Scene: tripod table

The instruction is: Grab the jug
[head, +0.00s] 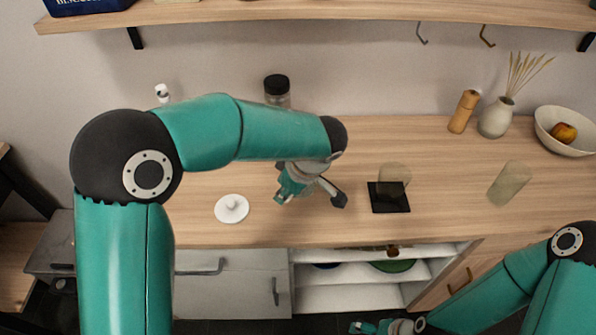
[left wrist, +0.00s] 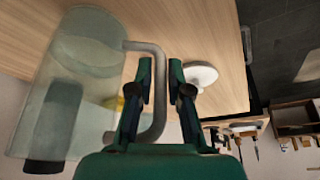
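The jug (left wrist: 85,55) is clear glass with a bent handle (left wrist: 157,62), large at the left of the left wrist view. In the head view I cannot make it out; my left arm covers that part of the counter. My left gripper (head: 311,192) is open over the counter. In the left wrist view its fingers (left wrist: 163,85) stand apart on both sides of the handle, which shows between them. I cannot tell whether either finger touches it. My right gripper (head: 368,326) is low at the bottom edge, small and partly cut off.
A white knobbed lid (head: 232,208) lies on the counter (head: 330,228). A black coaster (head: 388,205) bears a glass (head: 396,174); another glass (head: 509,184) stands right. Behind are a black-lidded jar (head: 277,86), mill (head: 463,112), vase (head: 495,120) and bowl (head: 562,145).

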